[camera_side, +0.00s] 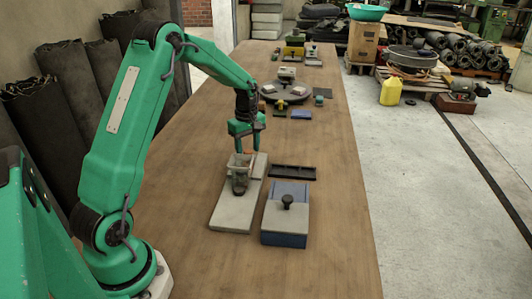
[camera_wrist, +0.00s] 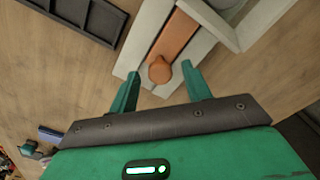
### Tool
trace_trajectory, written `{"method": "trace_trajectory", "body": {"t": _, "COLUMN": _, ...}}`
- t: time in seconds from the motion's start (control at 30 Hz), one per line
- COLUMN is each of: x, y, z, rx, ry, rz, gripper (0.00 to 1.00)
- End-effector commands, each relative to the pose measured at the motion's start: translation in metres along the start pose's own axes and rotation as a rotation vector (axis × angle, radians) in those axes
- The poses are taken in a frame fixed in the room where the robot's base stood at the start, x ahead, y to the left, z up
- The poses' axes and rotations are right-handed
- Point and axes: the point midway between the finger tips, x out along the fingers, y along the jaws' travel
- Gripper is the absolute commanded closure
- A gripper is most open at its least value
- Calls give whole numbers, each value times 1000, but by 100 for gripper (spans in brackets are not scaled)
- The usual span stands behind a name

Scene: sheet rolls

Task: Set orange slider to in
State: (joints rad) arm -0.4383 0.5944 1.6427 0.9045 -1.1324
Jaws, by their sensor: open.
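The orange slider (camera_wrist: 175,40) is a flat strip in a channel of a pale grey board (camera_wrist: 150,27), with a rounded knob at its near end. In the side view only a small orange bit (camera_side: 249,152) shows below my gripper (camera_side: 243,150), over the far part of the grey board (camera_side: 228,214). In the wrist view my gripper (camera_wrist: 159,72) is open, with its green fingers on either side of the knob. I cannot tell whether they touch it. The slider's other end runs out of the wrist view.
To the right are a blue box with a grey lid and black knob (camera_side: 287,202) and a dark compartment tray (camera_side: 292,173). Several objects stand farther back. The near table is clear.

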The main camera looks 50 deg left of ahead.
Motion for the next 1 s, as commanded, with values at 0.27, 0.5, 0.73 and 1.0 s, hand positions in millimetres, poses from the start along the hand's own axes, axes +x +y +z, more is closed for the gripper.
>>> {"method": "trace_trajectory", "body": {"t": 0.27, "x": -18, "y": 1, "z": 0, "rx": 0, "ry": 1, "rz": 3, "gripper": 52}}
{"method": "trace_trajectory", "body": {"t": 0.5, "x": -49, "y": 1, "z": 0, "rx": 0, "ry": 2, "rz": 4, "gripper": 52}}
{"method": "trace_trajectory", "body": {"t": 0.73, "x": -72, "y": 1, "z": 0, "rx": 0, "ry": 1, "rz": 3, "gripper": 52}}
{"method": "trace_trajectory", "body": {"t": 1.0, "x": -78, "y": 0, "z": 0, "rx": 0, "ry": 1, "rz": 1, "gripper": 52}}
